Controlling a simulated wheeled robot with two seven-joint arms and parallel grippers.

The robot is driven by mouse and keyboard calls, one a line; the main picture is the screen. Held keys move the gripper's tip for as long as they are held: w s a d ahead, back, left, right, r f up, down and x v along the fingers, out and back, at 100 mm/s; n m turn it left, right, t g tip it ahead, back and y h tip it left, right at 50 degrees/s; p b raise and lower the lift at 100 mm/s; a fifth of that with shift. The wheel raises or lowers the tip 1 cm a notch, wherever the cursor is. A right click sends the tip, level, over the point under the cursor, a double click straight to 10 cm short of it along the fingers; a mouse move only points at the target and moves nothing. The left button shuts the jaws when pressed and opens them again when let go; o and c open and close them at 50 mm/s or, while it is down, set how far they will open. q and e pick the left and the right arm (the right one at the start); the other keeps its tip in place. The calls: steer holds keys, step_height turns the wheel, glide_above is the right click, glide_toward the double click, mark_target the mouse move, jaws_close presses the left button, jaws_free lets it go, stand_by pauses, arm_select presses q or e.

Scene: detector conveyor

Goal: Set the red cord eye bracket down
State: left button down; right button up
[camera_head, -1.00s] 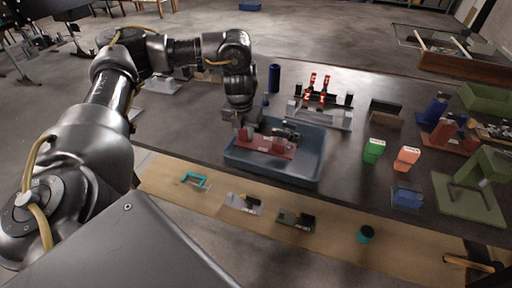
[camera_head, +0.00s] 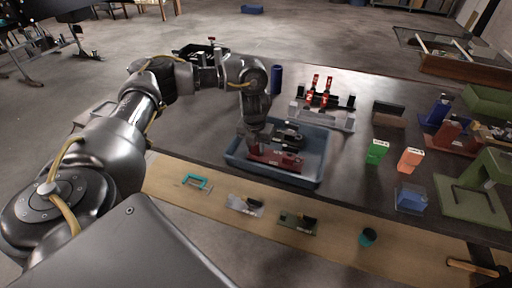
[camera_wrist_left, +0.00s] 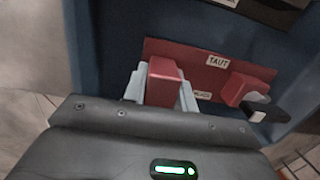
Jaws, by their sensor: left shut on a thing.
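The red cord eye bracket (camera_head: 283,161) is at the front part of the blue tray (camera_head: 236,164). My left gripper (camera_head: 254,150) reaches down into the tray and is shut on the bracket's left end. In the left wrist view the fingers (camera_wrist_left: 160,88) close around a raised red block, and the bracket's red plate (camera_wrist_left: 205,65) shows a TAUT label. A dark clip-like part (camera_wrist_left: 265,110) sits at its right end. I cannot tell whether the bracket's underside touches the tray floor. My right gripper is not in view.
A dark part (camera_head: 290,135) lies behind the bracket in the tray. A grey fixture with red uprights (camera_head: 322,113) stands behind the tray, with a blue cylinder (camera_head: 276,80) to its left. Green (camera_head: 377,152) and orange (camera_head: 410,159) blocks stand to the right.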

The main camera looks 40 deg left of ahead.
arm_select(q)
steer(key=shift+d, duration=0.1)
steer(key=c, duration=1.1)
jaws_free()
steer(key=shift+f, duration=0.1)
steer(key=r, duration=0.4)
steer(key=s+r+p, duration=0.1)
steer(key=r, duration=0.3)
steer(key=r+p, duration=0.1)
steer(key=r, duration=0.3)
steer(key=shift+s+d+r, duration=0.15)
steer(key=shift+d, duration=0.05)
